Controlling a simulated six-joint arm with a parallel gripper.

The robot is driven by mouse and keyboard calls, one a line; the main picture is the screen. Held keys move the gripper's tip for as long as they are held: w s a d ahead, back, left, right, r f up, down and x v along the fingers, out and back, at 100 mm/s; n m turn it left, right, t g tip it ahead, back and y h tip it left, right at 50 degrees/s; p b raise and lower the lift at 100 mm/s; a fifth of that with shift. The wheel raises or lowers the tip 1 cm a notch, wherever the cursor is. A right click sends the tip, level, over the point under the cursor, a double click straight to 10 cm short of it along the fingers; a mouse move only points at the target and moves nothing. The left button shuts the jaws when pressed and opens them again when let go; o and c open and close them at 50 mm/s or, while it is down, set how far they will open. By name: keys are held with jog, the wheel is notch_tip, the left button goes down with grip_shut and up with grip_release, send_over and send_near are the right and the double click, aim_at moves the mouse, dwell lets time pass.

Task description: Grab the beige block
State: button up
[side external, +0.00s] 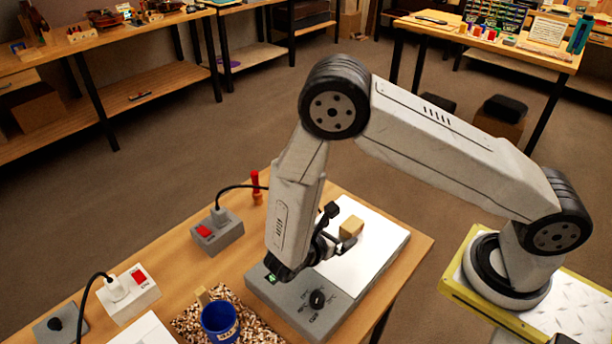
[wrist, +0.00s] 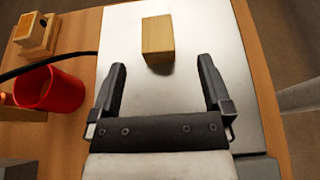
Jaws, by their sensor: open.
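The beige block (side external: 351,227) sits on the pale flat plate (side external: 372,248) of a grey device with a black knob. In the wrist view the block (wrist: 158,38) stands on the same plate (wrist: 205,30), just beyond the fingertips and roughly centred between them. My gripper (side external: 337,228) is low over the plate, beside the block. In the wrist view my gripper (wrist: 161,66) is open, with one finger on each side and nothing between them. The block appears apart from both fingers.
The grey device's knob panel (side external: 300,297) is at the plate's near end. A blue cup (side external: 220,322) stands by brown granules. A grey switch box (side external: 217,232) with a cable is left of the plate. A red cup (wrist: 48,90) and cable lie left in the wrist view.

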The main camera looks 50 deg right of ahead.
aim_at(353, 223)
jog(key=shift+x, duration=1.35)
jog(key=shift+x, duration=2.55)
jog(key=shift+w, duration=0.2)
jog(key=c, duration=1.3)
jog(key=shift+r, duration=0.1)
jog(key=shift+c, duration=0.2)
